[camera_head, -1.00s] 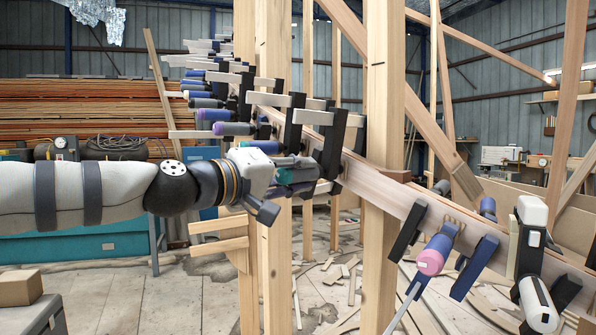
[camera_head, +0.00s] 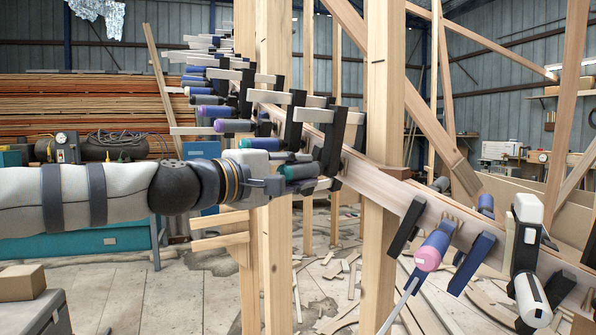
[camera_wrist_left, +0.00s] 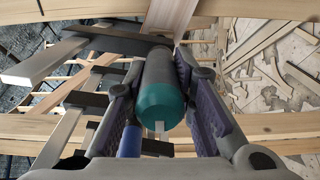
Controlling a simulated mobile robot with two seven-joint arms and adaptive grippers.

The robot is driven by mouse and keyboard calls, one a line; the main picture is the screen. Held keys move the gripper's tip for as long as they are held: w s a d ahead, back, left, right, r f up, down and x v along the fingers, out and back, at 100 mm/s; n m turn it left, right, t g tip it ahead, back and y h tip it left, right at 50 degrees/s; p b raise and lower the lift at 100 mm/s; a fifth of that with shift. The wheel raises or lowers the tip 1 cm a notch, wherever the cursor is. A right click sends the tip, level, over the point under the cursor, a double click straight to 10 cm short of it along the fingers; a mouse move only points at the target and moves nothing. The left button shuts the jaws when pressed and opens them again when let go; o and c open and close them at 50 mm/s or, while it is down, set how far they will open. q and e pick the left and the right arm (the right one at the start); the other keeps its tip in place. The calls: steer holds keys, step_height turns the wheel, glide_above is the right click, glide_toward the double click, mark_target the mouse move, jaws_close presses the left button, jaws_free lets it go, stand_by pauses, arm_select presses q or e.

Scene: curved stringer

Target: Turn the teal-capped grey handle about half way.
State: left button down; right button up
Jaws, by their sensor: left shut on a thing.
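The teal-capped grey handle (camera_wrist_left: 160,88) belongs to a clamp on the curved wooden stringer. In the left wrist view its teal end faces the camera, and a small pale mark shows on the cap's lower edge. My left gripper (camera_wrist_left: 162,105) is shut on it, with one dark ribbed finger on each side. In the head view my left gripper (camera_head: 284,176) reaches in level from the left. The teal part of the handle (camera_head: 300,171) shows between the fingers, partly hidden by them. My right gripper is not in view.
Several other clamps with grey, blue and purple handles line the stringer (camera_head: 375,183), close above and behind my gripper. Upright wooden posts (camera_head: 385,90) stand near it. A pink-capped handle (camera_head: 430,254) is at the right. Wood offcuts litter the floor.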

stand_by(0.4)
arm_select(q)
steer(key=c, duration=1.3)
jaws_free()
steer(key=shift+c, duration=0.2)
steer(key=v, duration=1.2)
